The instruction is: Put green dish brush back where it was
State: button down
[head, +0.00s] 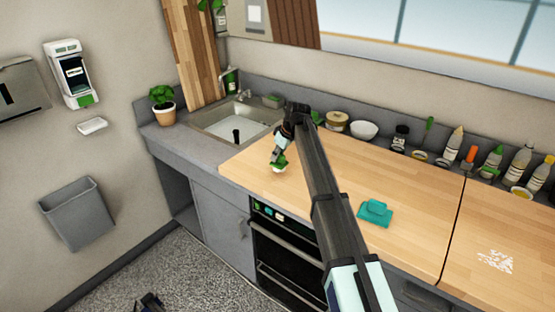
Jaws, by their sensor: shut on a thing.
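My gripper (278,157) is above the left end of the wooden counter, close to the sink. It is shut on the green dish brush (279,167), which has a green body and a pale underside. The brush is at or just above the counter top; I cannot tell whether it touches. My gripper's fingers partly hide it. The metal sink (212,128) is to the left of my gripper, with a dark upright object (236,135) in it.
A teal object (375,212) lies on the wooden counter (330,190). Bowls and several bottles (453,143) line the back wall. A green sponge-like item (272,101) sits behind the sink, near a green bottle (231,80). A potted plant (163,103) stands left of the sink.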

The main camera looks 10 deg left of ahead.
jog(key=shift+f, duration=1.35)
jog(key=shift+f, duration=0.2)
jog(key=c, duration=1)
grip_release()
jog(key=shift+r, duration=0.1)
jog(key=b+v, duration=0.2)
jog(key=v, duration=1)
jog(key=shift+r+b, duration=0.2)
jog(key=shift+b, duration=0.2)
